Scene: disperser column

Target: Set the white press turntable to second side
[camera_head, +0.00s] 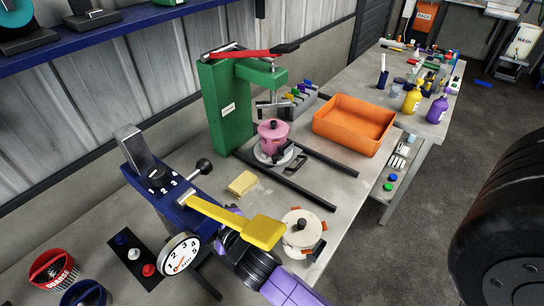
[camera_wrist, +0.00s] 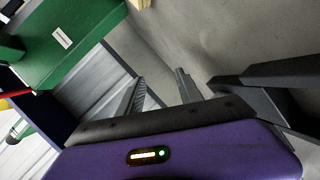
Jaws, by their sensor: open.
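No press with a white body shows in either view. A green press (camera_head: 225,105) with a red lever stands on the bench; its green body also fills the upper left of the wrist view (camera_wrist: 75,35). A pale round plate with a black handle (camera_head: 293,160) lies under a pink pot (camera_head: 272,136) at its front. A blue press (camera_head: 150,200) with a yellow lever stands nearer, numbered 1 2 3 on top. My gripper (camera_wrist: 159,88) is open and empty, apart from the green press. In the head view its fingers are not clearly visible near my purple arm.
A white pot (camera_head: 303,235) stands near the bench's front edge. An orange tray (camera_head: 355,122) and dark rails (camera_head: 290,185) lie beyond it. A yellow sponge (camera_head: 242,183) lies between the presses. A round dial gauge (camera_head: 180,255) faces forward on the blue press.

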